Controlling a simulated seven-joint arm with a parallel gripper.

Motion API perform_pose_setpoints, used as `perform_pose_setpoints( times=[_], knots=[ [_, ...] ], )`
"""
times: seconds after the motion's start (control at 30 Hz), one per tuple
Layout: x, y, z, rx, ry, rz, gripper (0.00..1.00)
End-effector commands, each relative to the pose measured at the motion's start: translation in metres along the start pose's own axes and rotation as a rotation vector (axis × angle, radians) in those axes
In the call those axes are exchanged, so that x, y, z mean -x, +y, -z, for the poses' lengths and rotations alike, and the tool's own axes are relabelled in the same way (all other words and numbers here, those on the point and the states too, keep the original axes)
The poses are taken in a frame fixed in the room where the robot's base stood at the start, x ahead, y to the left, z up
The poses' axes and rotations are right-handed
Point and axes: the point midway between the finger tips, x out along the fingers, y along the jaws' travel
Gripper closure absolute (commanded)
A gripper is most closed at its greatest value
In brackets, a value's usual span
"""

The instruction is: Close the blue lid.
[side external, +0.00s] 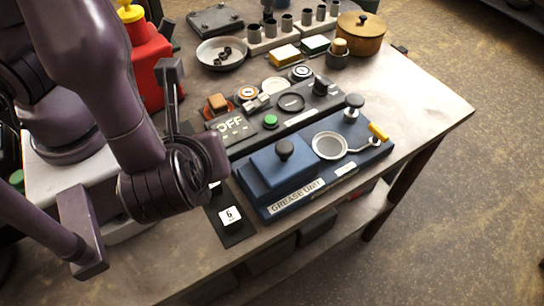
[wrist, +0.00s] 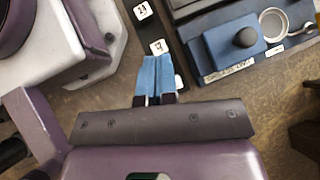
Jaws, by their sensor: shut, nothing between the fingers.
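The blue lid (side external: 273,166) is a flat square plate with a black round knob (side external: 284,149). It lies on the left part of the blue unit marked GREASE UNIT (side external: 300,194). To its right, a round pale-rimmed opening (side external: 329,146) with a grey inside is uncovered. In the wrist view the lid (wrist: 222,45) and its knob (wrist: 246,37) are at the upper right. My gripper (wrist: 155,60) has its blue fingers shut together and empty, left of the lid and apart from it. I cannot make out its fingertips in the side view.
A dark strip with number tags (side external: 232,220) lies just left of the unit. A black OFF panel (side external: 236,128) with buttons stands behind it. A yellow-tipped lever (side external: 378,133) and a black knob (side external: 354,101) are at the unit's right. The table's front edge is close.

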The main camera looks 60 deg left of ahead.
Motion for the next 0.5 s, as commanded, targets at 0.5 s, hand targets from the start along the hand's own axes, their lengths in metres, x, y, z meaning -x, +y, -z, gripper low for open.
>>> perform_pose_setpoints(
  times=[0.5],
  knots=[
    [0.028, -0.014, 0.077, -0.569, -0.287, 0.607, 1.0]
  ],
)
